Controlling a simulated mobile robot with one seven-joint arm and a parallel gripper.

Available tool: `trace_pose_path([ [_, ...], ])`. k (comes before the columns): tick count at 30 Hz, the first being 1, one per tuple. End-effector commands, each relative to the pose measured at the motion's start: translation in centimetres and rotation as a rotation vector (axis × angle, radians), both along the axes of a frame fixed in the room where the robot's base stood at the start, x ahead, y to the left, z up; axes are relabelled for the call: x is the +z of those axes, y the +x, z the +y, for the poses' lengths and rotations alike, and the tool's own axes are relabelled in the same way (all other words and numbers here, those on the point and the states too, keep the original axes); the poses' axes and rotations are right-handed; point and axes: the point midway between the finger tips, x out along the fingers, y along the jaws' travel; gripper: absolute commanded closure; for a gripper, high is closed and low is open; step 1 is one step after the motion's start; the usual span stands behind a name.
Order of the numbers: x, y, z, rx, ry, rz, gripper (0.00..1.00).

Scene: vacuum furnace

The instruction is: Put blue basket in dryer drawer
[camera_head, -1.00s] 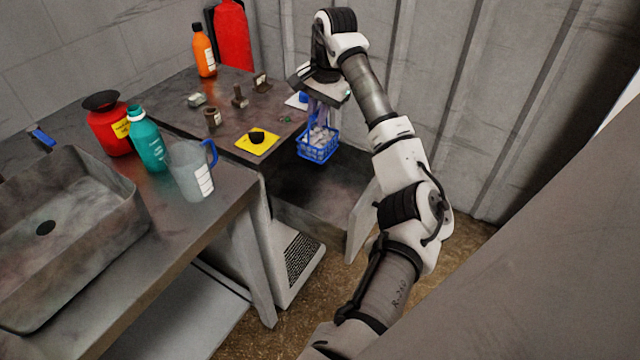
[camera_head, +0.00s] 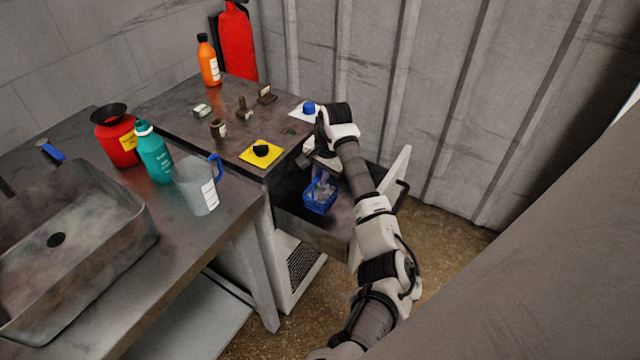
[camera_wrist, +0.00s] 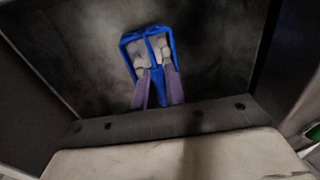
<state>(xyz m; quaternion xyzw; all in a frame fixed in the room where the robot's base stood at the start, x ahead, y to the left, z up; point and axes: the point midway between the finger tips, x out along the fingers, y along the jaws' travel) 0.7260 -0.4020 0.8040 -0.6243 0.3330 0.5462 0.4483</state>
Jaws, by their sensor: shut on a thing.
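The blue basket (camera_head: 320,196) is down inside the open dryer drawer (camera_head: 345,222), toward its left part in the head view. Small light-coloured pieces show in it. My gripper (camera_head: 322,172) is above the basket, with its fingers pointing down and shut on it. In the wrist view, the fingers (camera_wrist: 157,88) reach to the blue basket (camera_wrist: 128,42), with the drawer's dark floor (camera_wrist: 90,60) around it. I cannot tell whether the basket touches the drawer floor. The exact grip on the basket is hard to see.
The drawer's front panel (camera_head: 396,175) stands to the right of my arm. The worktop beside the drawer holds a yellow pad (camera_head: 262,153), a blue-capped item (camera_head: 308,108) and several small metal parts. A jug (camera_head: 197,187), bottles and a sink (camera_head: 75,240) are at left.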

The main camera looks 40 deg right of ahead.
Motion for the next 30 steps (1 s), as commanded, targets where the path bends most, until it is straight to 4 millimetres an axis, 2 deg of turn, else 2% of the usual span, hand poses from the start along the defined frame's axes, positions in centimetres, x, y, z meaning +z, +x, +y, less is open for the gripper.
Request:
trace_pose_path([
  [5, -1.1, 0.0, 0.0, -0.001, 0.001, 0.000, 1.00],
  [12, -4.2, 0.0, 0.0, 0.000, 0.000, 0.000, 1.00],
  [23, -4.8, 0.0, -0.1, 0.000, -0.003, -0.001, 1.00],
  [24, -4.7, 0.0, 0.0, 0.000, -0.001, 0.001, 0.83],
  [28, -4.7, 0.0, 0.0, 0.000, 0.000, 0.001, 0.66],
  [30, -4.7, 0.0, 0.0, 0.000, 0.000, 0.001, 0.65],
])
